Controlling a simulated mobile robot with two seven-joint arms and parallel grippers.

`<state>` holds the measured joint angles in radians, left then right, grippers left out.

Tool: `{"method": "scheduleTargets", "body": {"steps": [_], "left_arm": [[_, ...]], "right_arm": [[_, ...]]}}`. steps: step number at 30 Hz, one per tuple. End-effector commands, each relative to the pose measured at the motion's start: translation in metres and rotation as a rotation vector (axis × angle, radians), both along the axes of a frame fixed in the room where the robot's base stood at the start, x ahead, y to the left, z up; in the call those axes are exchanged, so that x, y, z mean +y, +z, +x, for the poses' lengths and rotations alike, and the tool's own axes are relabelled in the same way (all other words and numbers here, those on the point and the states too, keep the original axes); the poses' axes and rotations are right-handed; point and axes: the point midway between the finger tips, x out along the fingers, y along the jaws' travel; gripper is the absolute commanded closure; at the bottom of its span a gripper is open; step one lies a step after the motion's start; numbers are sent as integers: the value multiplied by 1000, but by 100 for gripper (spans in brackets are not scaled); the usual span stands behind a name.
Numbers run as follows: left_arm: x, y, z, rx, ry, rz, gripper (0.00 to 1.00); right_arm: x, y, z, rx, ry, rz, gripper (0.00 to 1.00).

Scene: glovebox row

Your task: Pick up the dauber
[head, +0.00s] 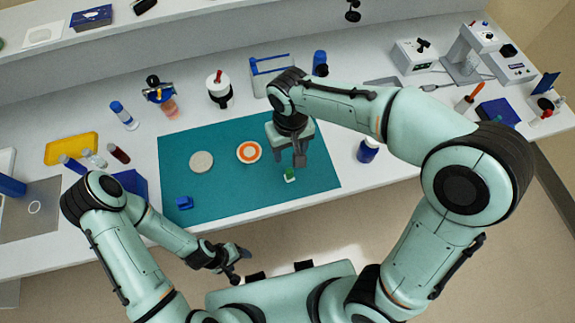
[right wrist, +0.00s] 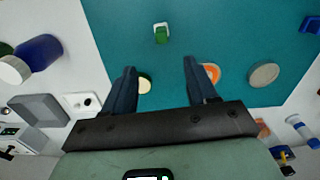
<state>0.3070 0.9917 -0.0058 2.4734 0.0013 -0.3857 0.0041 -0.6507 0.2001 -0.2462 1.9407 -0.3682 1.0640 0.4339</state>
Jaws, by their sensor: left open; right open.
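A small green-and-white piece (head: 290,176), which looks like the dauber, stands on the teal mat (head: 225,196) near its front right. It also shows in the right wrist view (right wrist: 161,33), beyond the fingertips and roughly centred between them. My right gripper (head: 299,160) is over the mat, just behind the green piece in the head view. Its fingers are apart and empty in the right wrist view (right wrist: 160,66). My left gripper (head: 240,264) is open and empty in front of the counter's front edge, away from the mat.
On the mat are a grey disc (head: 201,161), an orange-ringed disc (head: 249,152) and a blue block (head: 184,203). A cream disc (right wrist: 145,84) lies by the right gripper's finger. A blue bottle (head: 367,151) stands right of the mat. The mat's front middle is clear.

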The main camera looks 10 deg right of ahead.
Motion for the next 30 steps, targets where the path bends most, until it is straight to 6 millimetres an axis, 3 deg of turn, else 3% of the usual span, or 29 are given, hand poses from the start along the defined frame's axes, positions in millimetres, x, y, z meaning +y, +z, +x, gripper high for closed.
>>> {"method": "scheduleTargets", "body": {"steps": [3, 9, 16, 24, 30], "left_arm": [[0, -5, -5, 6, 0, 0, 33], [0, -9, -7, 9, 0, 0, 33], [0, -10, -8, 9, 0, 0, 33], [0, -12, -9, 10, 0, 0, 33], [0, -12, -9, 10, 1, 0, 33]], "right_arm": [[0, -28, -2, 8, 2, -3, 43], [0, -59, -2, 4, 1, -2, 43], [1, -75, -4, 4, 1, -2, 43], [2, -113, -9, 4, 0, -1, 43], [3, -118, -8, 1, 0, 2, 43]]}}
